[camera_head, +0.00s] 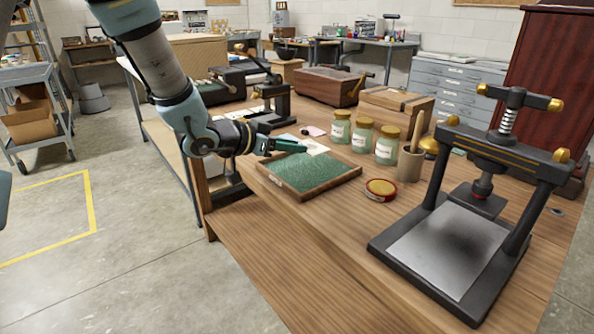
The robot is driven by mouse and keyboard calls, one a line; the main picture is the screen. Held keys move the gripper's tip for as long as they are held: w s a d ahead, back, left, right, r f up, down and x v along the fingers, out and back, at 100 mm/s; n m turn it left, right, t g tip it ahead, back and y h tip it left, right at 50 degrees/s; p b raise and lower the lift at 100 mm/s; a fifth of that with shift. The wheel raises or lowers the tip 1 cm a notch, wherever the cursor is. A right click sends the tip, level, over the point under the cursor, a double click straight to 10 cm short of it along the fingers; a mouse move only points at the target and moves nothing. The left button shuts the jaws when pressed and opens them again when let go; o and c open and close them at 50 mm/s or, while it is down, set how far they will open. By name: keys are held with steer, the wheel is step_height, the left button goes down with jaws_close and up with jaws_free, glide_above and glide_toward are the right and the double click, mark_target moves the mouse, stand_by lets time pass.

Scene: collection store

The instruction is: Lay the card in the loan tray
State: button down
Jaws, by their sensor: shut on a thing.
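My gripper (299,147) reaches in from the upper left and is shut. The pale card (317,148) shows at its fingertips, partly hidden behind them. The loan tray (322,190) is a shallow wooden tray with a green lining and stands on the workbench, just below and in front of the gripper in the picture. The card appears at the tray's far edge. I cannot tell how high it is above the bench. The tray's green floor looks bare.
Jars (363,135) with pale labels stand right of the tray, beside a wooden tool cup (410,163). A round red-and-gold tin (381,189) lies near the tray's right corner. A black press (465,230) fills the right front. The bench's front left (290,250) is clear.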

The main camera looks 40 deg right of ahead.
mark_target(292, 175)
steer(key=shift+f, duration=2.7)
steer(key=shift+f, duration=0.15)
steer(key=c, duration=0.7)
jaws_free()
steer(key=shift+o, duration=0.2)
steer(key=shift+r, duration=0.25)
steer(key=v, duration=1.2)
steer(key=shift+b, duration=0.3)
steer(key=shift+w+a+f, duration=0.1)
steer(key=shift+f, duration=0.05)
